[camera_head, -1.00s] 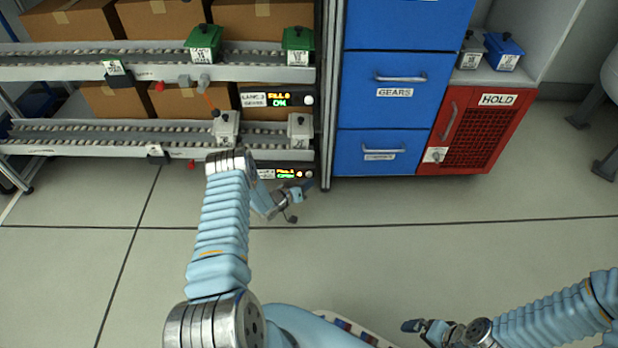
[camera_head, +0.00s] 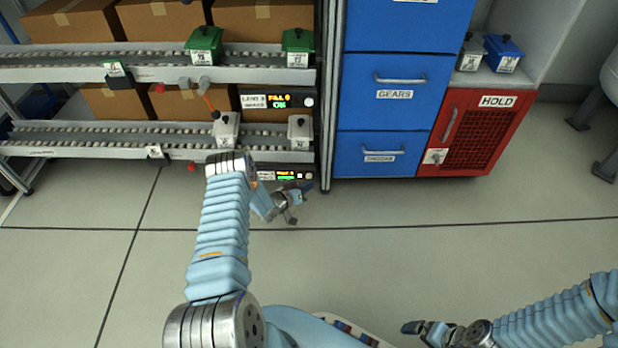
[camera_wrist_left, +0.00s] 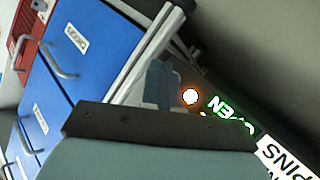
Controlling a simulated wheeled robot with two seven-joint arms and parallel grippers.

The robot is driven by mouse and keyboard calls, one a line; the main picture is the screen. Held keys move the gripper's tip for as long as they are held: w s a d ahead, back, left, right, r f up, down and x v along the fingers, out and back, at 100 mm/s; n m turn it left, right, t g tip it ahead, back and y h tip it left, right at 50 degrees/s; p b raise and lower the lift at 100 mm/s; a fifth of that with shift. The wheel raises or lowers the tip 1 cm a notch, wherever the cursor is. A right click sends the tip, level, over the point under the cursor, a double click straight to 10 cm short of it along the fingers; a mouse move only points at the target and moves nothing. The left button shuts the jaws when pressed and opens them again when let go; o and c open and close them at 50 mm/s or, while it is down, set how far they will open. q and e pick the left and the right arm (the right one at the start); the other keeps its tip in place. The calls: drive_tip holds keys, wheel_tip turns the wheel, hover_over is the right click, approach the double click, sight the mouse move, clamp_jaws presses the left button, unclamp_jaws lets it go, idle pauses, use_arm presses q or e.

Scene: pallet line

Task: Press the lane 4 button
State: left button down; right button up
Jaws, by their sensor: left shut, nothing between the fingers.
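The lower lane panel (camera_head: 287,175) sits at the right end of the bottom conveyor, with small lit text and a pale round button (camera_head: 309,176) at its right end. In the left wrist view the button (camera_wrist_left: 190,97) glows white-orange beside green lettering reading OPEN. My left gripper (camera_head: 305,187) is shut and empty, just below and in front of the panel's right end. In the wrist view its fingertips (camera_wrist_left: 161,84) appear right beside the button; I cannot tell whether they touch it. My right gripper (camera_head: 413,327) is low at the right, its jaws unclear.
The upper lane panel (camera_head: 277,101) has its own round button. Grey bins (camera_head: 227,130) and green bins (camera_head: 298,42) stand on the conveyors. Blue drawers (camera_head: 385,90) and a red HOLD cabinet (camera_head: 480,130) stand to the right of a dark post. The floor in front is clear.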

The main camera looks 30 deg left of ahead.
idle(0.8)
use_arm(q)
drive_tip(key=shift+w+a+b, duration=0.2)
drive_tip(key=shift+w+b, duration=0.15)
drive_tip(key=shift+b, duration=0.35)
drive_tip(key=shift+w+a+b, duration=0.25)
drive_tip(key=shift+w+b, duration=0.15)
drive_tip(key=shift+b, duration=0.15)
idle(0.5)
drive_tip(key=shift+s, duration=0.15)
idle(0.3)
drive_tip(key=shift+s+d+p, duration=0.45)
drive_tip(key=shift+s, duration=0.2)
